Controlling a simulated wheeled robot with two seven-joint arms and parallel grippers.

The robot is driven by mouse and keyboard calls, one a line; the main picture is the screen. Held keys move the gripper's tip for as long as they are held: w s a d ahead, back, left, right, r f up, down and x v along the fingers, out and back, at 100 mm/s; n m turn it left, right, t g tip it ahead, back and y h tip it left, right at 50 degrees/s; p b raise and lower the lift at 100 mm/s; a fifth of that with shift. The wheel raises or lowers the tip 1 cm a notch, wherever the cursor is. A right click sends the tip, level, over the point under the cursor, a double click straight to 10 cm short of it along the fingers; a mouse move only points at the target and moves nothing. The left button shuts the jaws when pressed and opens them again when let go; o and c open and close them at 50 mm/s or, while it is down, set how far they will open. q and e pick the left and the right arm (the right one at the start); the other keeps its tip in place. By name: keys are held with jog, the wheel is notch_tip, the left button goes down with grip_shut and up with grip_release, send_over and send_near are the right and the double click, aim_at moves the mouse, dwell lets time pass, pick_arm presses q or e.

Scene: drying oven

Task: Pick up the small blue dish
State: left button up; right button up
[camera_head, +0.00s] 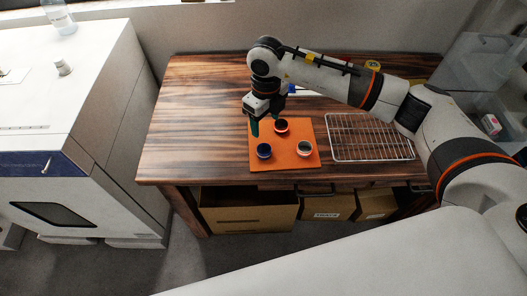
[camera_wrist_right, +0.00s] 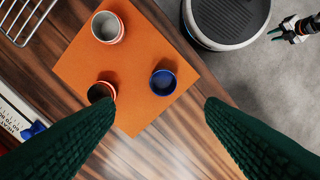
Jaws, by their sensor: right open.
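The small blue dish (camera_head: 264,150) stands upright on the orange mat (camera_head: 290,163), near its front left corner. In the wrist view the blue dish (camera_wrist_right: 163,82) is just beyond the fingertips, between their lines and apart from both. My right gripper (camera_head: 268,121) is open and empty above the mat's back left part; its green fingers frame the wrist view (camera_wrist_right: 160,108). A small gripper (camera_wrist_right: 292,28), seemingly my left one, shows at the wrist view's top right, too small to judge.
A red-rimmed dish (camera_head: 281,125) is close to one finger, which partly covers it in the wrist view. A wire rack (camera_head: 370,138) lies right of the mat. The wooden table (camera_head: 200,120) is clear at left.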

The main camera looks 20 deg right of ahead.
jog(key=p, duration=0.1)
send_over(264, 147)
jog(key=s, duration=0.2)
jog(key=f, duration=0.6)
jog(key=shift+w, duration=0.25)
jog(key=f, duration=0.1)
jog(key=f+p, duration=0.1)
jog(key=f, duration=0.3)
jog(key=shift+s+a+p, duration=0.15)
jog(key=shift+a+p, duration=0.1)
jog(key=shift+p, duration=0.1)
jog(key=shift+f, duration=0.35)
jog(key=c, duration=1)
